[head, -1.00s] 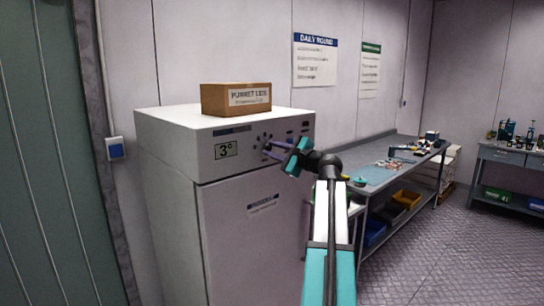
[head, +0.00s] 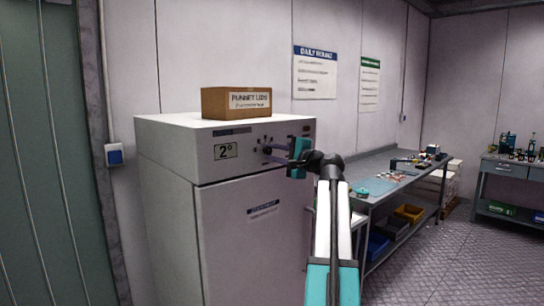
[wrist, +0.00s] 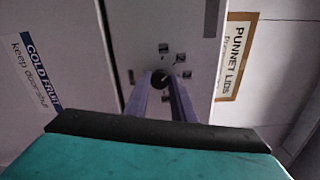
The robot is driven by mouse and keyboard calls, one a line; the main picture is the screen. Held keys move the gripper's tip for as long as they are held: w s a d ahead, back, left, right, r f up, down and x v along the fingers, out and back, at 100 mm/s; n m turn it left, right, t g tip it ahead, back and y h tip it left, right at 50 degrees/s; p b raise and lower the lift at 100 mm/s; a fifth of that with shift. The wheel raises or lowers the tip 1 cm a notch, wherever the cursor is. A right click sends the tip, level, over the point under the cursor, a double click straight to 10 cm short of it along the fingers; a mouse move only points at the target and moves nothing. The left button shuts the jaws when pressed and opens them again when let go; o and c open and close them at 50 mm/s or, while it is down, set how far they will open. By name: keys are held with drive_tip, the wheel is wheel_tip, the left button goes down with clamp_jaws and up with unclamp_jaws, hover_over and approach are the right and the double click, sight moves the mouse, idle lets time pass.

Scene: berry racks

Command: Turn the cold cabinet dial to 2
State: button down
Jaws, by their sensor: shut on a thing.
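The white cold cabinet (head: 255,235) stands against the wall, with its door shut. My gripper (head: 268,150) reaches the panel from the right. In the wrist view its two purple fingers (wrist: 161,92) are shut on the dial, one on each side.
A cardboard box labelled punnet lids (head: 236,103) sits on top of the cabinet. A grey workbench (head: 385,175) with small items and bins below stands to the right. A blue wall switch (head: 115,154) is at left. The floor at right is clear.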

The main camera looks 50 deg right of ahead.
drive_tip(key=shift+r, duration=0.1)
drive_tip(key=c, duration=1.5)
unclamp_jaws()
drive_tip(key=shift+w, duration=0.1)
drive_tip(key=shift+s, duration=0.55)
drive_tip(key=s, duration=0.4)
drive_tip(key=s+b, duration=0.1)
drive_tip(key=s, duration=0.3)
drive_tip(key=s+a+b, duration=0.1)
drive_tip(key=s, duration=0.3)
drive_tip(key=shift+s, duration=0.4)
